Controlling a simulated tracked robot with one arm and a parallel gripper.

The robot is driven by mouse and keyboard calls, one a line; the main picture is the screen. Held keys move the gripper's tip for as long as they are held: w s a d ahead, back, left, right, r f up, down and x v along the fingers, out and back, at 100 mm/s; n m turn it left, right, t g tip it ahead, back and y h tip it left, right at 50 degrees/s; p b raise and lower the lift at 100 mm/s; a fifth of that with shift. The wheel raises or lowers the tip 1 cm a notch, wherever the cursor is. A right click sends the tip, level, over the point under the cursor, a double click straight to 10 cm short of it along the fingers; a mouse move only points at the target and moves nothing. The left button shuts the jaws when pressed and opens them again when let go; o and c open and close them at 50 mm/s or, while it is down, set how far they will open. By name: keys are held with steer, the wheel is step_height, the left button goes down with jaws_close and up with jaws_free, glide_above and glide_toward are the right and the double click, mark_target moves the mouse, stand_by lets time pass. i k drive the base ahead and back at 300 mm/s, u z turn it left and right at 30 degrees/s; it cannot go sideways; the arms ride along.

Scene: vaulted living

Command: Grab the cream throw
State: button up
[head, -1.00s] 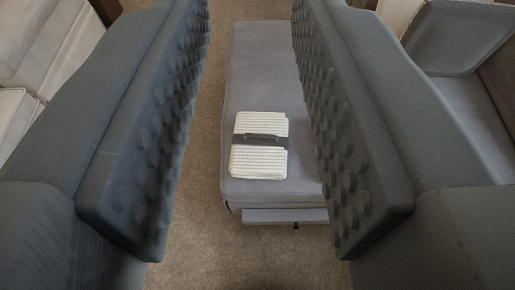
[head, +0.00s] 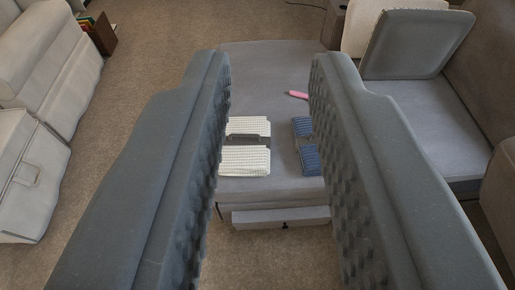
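The cream throw (head: 245,161) is a folded, waffle-textured bundle with a dark band and handle across its middle. It lies flat on the grey ottoman (head: 270,75), near its front edge. My gripper (head: 268,75) is open, its two studded dark fingers spread wide. The throw shows between the fingers, nearer the left one, which hides a little of its left edge. Nothing is held. From this view I cannot tell the exact height of the fingers above it.
A folded blue throw (head: 306,150) lies right of the cream one, partly behind the right finger. A pink object (head: 297,95) lies farther back. A drawer front (head: 280,217) sticks out below the ottoman. Sofas stand left (head: 45,75) and right (head: 440,115).

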mark_target(246, 149)
steer(key=z, duration=0.05)
steer(key=i, duration=0.75)
steer(key=u, duration=1.25)
